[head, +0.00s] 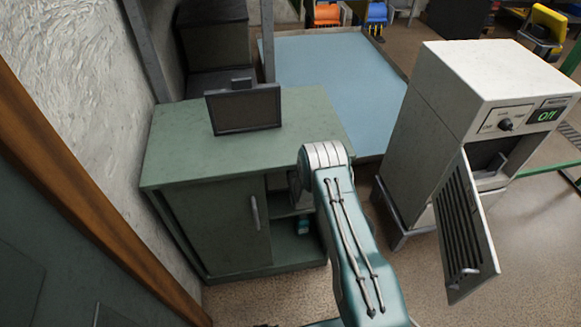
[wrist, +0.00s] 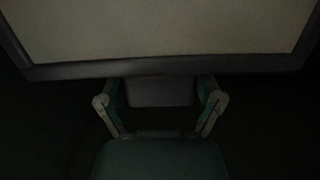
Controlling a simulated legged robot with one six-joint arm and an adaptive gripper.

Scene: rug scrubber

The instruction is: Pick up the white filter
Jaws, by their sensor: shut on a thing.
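In the wrist view, a pale panel in a dark frame fills the top; it looks like the white filter (wrist: 165,35). A dark tab (wrist: 162,92) sticks out from its frame edge. My gripper (wrist: 160,95) is shut on this tab, one finger on each side. Around it is dark. In the head view my arm reaches to the open right part of the green cabinet (head: 200,165); my gripper and the held filter are hidden there. Another framed panel, with a dark face (head: 243,110), stands upright on the cabinet top.
A grey-white machine (head: 440,120) with its slotted door (head: 466,230) hanging open stands to the right; its display reads "Off". A blue mat area (head: 335,85) lies behind the cabinet. A wall (head: 75,90) is close on the left. Brown floor is clear between cabinet and machine.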

